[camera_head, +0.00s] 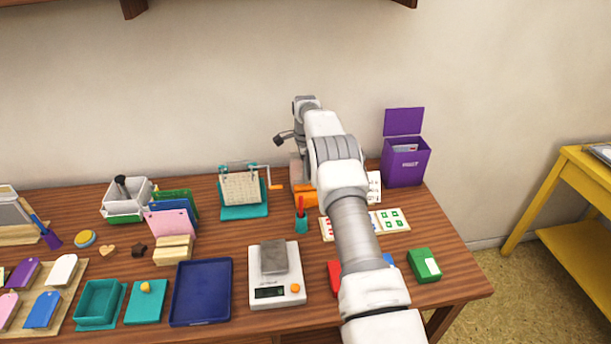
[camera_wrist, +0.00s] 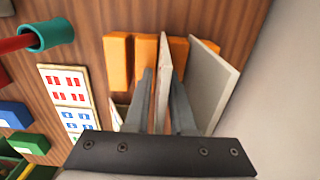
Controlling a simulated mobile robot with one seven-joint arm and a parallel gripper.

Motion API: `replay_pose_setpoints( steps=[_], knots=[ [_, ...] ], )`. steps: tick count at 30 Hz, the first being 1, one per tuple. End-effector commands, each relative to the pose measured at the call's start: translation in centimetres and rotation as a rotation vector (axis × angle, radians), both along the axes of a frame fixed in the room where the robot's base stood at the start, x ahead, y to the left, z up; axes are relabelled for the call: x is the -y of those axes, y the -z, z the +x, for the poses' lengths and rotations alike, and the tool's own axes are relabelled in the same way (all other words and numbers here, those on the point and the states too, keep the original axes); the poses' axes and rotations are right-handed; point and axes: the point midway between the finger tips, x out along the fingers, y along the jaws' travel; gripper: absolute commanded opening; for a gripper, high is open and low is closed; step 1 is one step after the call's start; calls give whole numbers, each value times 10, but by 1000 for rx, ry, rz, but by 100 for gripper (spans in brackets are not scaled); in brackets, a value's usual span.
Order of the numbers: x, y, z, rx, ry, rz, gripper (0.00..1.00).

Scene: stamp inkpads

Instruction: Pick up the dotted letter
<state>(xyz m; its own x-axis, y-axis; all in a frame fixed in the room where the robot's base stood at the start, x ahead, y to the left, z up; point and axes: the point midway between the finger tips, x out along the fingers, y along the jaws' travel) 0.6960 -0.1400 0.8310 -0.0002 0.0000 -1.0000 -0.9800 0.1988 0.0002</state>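An orange rack (camera_head: 305,198) stands near the back of the table, mostly behind my arm in the head view. In the wrist view the orange rack's blocks (camera_wrist: 118,62) hold upright pale cards. My gripper (camera_wrist: 162,82) points down there with its fingers apart. One thin card (camera_wrist: 164,60) stands nearly edge-on between the fingers, with small gaps showing on both sides. A second, wider pale card (camera_wrist: 211,82) stands right of the right finger. No dots can be made out on either card in the wrist view. The fingers are hidden in the head view.
A purple mailbox (camera_head: 405,160) with its lid up stands right of the rack. A teal stand with a calendar-like card (camera_head: 241,188) is to the left. Stamp sheets (camera_head: 391,220), a green inkpad (camera_head: 424,265) and a teal cup (camera_head: 301,224) are nearer. A scale (camera_head: 275,285) is in front.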

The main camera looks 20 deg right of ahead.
Motion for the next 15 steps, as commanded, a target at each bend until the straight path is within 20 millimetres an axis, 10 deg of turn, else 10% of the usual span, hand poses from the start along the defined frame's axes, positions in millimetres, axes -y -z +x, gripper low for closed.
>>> replay_pose_setpoints(
  steps=[15],
  knots=[
    [0, -1, 0, 1, 0, 0, 0]
  ],
)
